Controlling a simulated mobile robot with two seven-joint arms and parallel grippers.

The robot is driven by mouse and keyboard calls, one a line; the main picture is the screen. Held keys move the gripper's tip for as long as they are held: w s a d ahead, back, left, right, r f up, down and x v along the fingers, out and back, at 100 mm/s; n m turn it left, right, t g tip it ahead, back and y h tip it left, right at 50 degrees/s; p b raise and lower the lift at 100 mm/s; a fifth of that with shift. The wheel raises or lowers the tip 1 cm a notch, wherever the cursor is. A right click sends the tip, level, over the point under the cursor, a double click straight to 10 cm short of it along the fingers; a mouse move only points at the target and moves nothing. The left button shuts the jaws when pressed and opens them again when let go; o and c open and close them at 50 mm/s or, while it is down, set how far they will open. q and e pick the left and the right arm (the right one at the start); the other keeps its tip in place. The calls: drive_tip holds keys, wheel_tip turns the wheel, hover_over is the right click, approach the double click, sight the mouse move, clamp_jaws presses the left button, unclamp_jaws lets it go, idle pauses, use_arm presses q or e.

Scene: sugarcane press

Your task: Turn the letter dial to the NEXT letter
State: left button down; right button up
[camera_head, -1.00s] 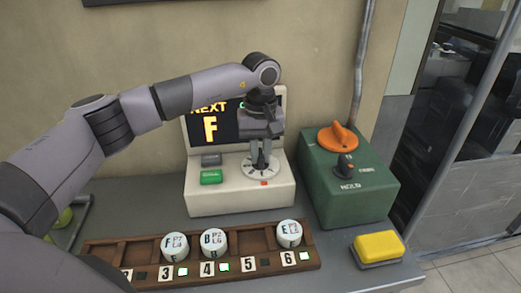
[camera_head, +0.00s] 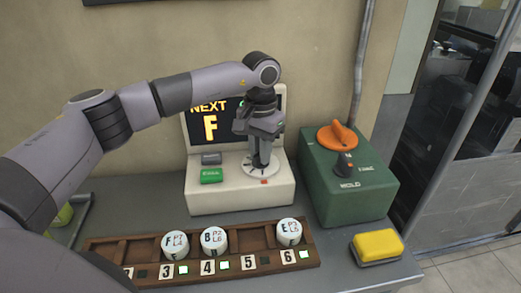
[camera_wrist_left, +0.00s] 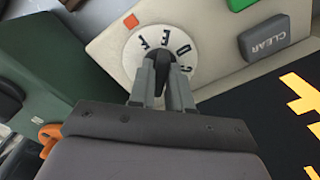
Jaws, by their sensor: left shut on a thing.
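The letter dial (camera_head: 250,170) is a round white disc with black letters on the cream machine (camera_head: 240,200). The display (camera_head: 208,122) behind it reads NEXT F. My left gripper (camera_head: 261,165) comes down from above and is shut on the dial's dark knob. In the left wrist view, my left gripper (camera_wrist_left: 161,90) has its fingers on either side of the knob (camera_wrist_left: 158,80). The dial (camera_wrist_left: 148,42) shows letters including F, E and D around its edge there. A red-orange mark (camera_wrist_left: 131,21) lies just outside the dial, near the F. My right gripper is not in view.
A green button (camera_head: 211,176) and a grey CLEAR button (camera_wrist_left: 264,38) sit beside the dial. A green box (camera_head: 345,190) with an orange knob (camera_head: 337,136) stands right. A wooden rack (camera_head: 265,262) with labelled white cups and a yellow block (camera_head: 378,245) are in front.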

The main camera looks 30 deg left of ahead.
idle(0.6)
use_arm(q)
drive_tip(key=c, duration=1.1)
unclamp_jaws()
drive_tip(key=shift+c, duration=0.2)
wheel_tip(320, 180, up, 7)
drive_tip(key=shift+r, duration=0.1)
